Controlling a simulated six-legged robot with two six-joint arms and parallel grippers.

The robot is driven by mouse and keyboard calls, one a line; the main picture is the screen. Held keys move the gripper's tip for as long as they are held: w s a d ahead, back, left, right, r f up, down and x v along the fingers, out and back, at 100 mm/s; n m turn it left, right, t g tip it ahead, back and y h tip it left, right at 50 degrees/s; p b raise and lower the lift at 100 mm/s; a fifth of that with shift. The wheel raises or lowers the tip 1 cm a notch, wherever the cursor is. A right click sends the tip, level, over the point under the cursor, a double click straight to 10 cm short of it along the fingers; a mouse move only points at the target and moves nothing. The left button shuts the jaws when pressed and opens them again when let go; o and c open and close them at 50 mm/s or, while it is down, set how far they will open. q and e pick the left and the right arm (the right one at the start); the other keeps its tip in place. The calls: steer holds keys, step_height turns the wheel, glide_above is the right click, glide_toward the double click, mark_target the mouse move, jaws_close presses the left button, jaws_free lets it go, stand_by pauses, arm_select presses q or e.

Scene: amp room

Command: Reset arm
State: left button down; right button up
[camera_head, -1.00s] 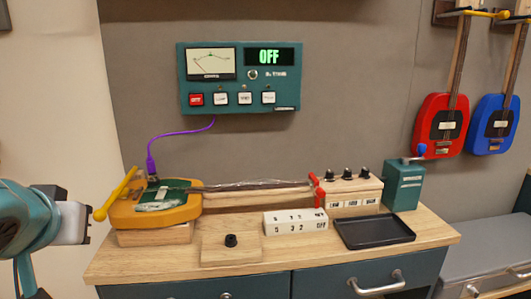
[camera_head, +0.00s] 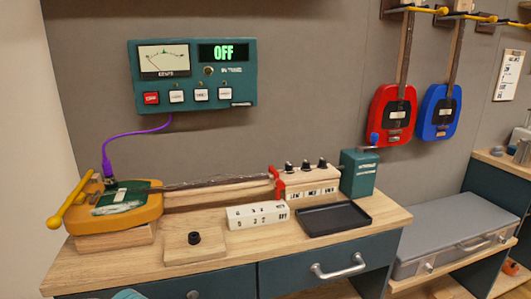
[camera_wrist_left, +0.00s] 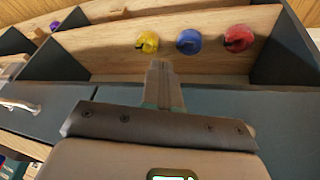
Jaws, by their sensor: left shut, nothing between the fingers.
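My left gripper (camera_wrist_left: 163,85) shows in the left wrist view, its two narrow fingers together with nothing between them. It points toward a wooden board with yellow, blue and red round pieces; whether it touches the board I cannot tell. In the head view only a small teal piece, probably of my arm, shows at the bottom edge. My right gripper is in neither view.
A yellow guitar (camera_head: 115,208) lies on the wooden workbench (camera_head: 345,250), a purple cable running from it to the wall panel (camera_head: 195,75) reading OFF. A black tray (camera_head: 333,218) and wooden blocks stand beside it. Red (camera_head: 390,112) and blue (camera_head: 437,112) guitars hang right.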

arm_select(q)
steer(key=s+d+f+n+g+h, duration=0.1)
steer(key=s+d+f+g, duration=0.15)
steer(key=s+f, duration=0.85)
steer(key=s+d+f+n+g+h, duration=0.1)
steer(key=s+d+f+n, duration=0.15)
steer(key=s+f, duration=0.8)
step_height(320, 180, up, 17)
steer(key=w+p, duration=0.2)
steer(key=p, duration=1.9)
steer(key=shift+w+d+f, duration=0.15)
steer(key=shift+w+d, duration=0.1)
steer(key=shift+d, duration=0.05)
steer(key=shift+f+m, duration=0.1)
steer(key=shift+m, duration=0.15)
